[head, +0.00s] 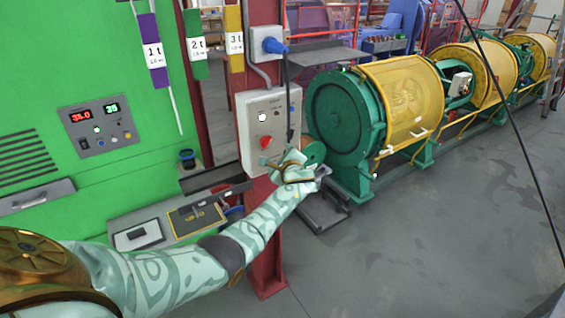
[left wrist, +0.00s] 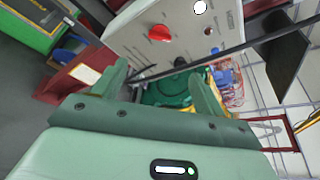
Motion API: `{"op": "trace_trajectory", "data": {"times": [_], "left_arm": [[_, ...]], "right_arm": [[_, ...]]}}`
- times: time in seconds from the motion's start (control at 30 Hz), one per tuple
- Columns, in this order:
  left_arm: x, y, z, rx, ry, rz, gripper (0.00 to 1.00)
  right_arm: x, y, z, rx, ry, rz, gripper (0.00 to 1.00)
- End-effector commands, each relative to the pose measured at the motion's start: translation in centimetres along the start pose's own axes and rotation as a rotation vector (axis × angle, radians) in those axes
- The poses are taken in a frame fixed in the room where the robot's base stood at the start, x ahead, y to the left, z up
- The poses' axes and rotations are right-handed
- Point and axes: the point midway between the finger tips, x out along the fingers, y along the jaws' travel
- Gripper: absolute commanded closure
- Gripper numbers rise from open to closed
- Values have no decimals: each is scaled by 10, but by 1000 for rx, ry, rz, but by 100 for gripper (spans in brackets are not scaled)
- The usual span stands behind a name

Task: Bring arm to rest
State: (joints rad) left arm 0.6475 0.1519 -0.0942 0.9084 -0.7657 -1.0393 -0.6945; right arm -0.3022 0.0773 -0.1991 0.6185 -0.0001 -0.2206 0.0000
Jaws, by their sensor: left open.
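My left arm reaches from the lower left across the head view, with my left gripper (head: 293,165) just in front of the lower part of a grey control box (head: 254,112) on a red post. In the left wrist view my left gripper (left wrist: 160,88) is open, its two green fingers apart with nothing held between them. The box's red knob (head: 265,142) lies beyond the fingers and apart from them; it also shows in the left wrist view (left wrist: 160,33). My right gripper is in neither view.
The green strander drum (head: 345,115) with yellow guards (head: 402,98) stands right of the post (head: 267,235). A green cabinet (head: 90,160) stands at left, with a shelf (head: 160,228) below. A dark cable (head: 500,105) hangs at right. The floor (head: 440,240) at lower right is clear.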

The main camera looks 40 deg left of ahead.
Motion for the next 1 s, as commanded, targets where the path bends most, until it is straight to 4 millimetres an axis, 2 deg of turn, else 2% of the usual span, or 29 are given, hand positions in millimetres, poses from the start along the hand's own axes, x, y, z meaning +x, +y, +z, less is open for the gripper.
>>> {"op": "trace_trajectory", "data": {"times": [0.57,0.63,0.67,0.7,0.77,0.8,0.87,0.9,0.97,1.0], "left_arm": [[0,-1,0,-19,2,-2,28],[0,-4,-10,-125,52,-20,28],[0,-4,-21,-213,105,-21,28],[-2,-2,-42,-354,198,-11,28],[-5,25,-81,-504,308,32,28],[-8,51,-108,-576,365,71,28],[-13,95,-147,-674,437,138,28],[-18,125,-170,-733,476,187,28],[-26,171,-202,-812,522,263,28],[-32,202,-222,-859,545,314,28]], "right_arm": [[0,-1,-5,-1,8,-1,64],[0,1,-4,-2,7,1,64],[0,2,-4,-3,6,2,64],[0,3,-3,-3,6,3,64],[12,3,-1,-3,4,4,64],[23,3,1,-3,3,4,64],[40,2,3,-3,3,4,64],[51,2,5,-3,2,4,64],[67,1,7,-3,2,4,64],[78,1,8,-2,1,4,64]]}}
